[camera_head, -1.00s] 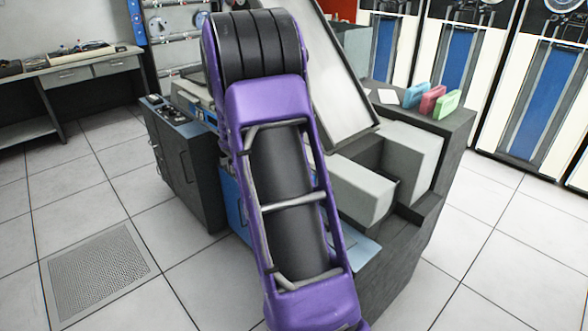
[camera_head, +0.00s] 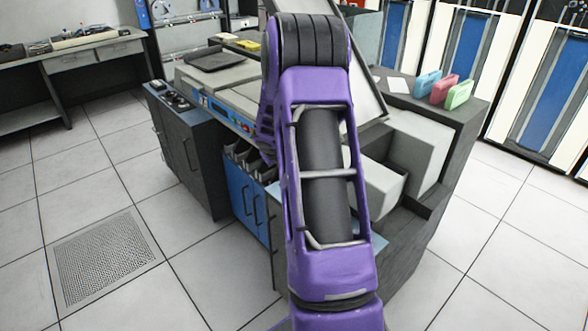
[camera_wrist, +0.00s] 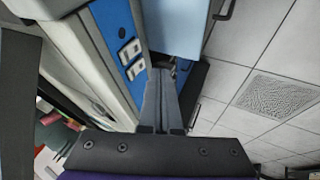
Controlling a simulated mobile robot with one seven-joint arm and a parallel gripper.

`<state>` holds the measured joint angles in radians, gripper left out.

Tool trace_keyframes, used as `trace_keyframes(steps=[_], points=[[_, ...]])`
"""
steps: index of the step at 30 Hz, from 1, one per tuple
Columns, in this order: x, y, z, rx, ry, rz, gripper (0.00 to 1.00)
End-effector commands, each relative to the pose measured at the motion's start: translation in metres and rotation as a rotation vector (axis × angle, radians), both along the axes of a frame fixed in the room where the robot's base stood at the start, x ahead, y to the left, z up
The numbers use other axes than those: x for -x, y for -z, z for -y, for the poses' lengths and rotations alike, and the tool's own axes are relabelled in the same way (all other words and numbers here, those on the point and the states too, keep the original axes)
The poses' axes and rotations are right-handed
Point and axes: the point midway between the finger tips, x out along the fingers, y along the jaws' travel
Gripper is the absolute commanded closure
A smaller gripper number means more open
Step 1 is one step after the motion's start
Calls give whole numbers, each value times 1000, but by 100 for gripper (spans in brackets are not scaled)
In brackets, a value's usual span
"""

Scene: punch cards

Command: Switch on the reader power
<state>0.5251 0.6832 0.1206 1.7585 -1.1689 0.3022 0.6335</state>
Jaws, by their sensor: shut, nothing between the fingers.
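The card reader (camera_head: 222,88) is a grey machine with a blue control strip (camera_head: 228,116) along its front edge, seen in the head view. The strip carries a small light panel (camera_head: 204,101) at its left end and a red spot near my arm. In the wrist view, the blue strip (camera_wrist: 118,25) runs beside my fingers, with two pale switches, an upper one (camera_wrist: 130,51) and a lower one (camera_wrist: 136,69). I cannot read their labels or positions. My gripper (camera_wrist: 160,75) is shut and empty, its tips close to the lower switch; contact cannot be told. My arm hides it in the head view.
Blue cabinet doors (camera_head: 240,195) are below the strip. A dark cabinet (camera_head: 188,150) with knobs on top stands at the left. Blue, red and green card boxes (camera_head: 459,94) sit on the right counter. Open tiled floor (camera_head: 110,190) lies to the left.

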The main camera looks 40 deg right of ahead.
Motion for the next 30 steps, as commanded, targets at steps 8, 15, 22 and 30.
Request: trace_keyframes(steps=[8,15,22,30], points=[[-20,46,22,-2,1,-4,100],[-33,68,47,-1,5,0,100],[-35,74,70,-2,3,-1,100],[-36,75,74,0,0,0,100]])
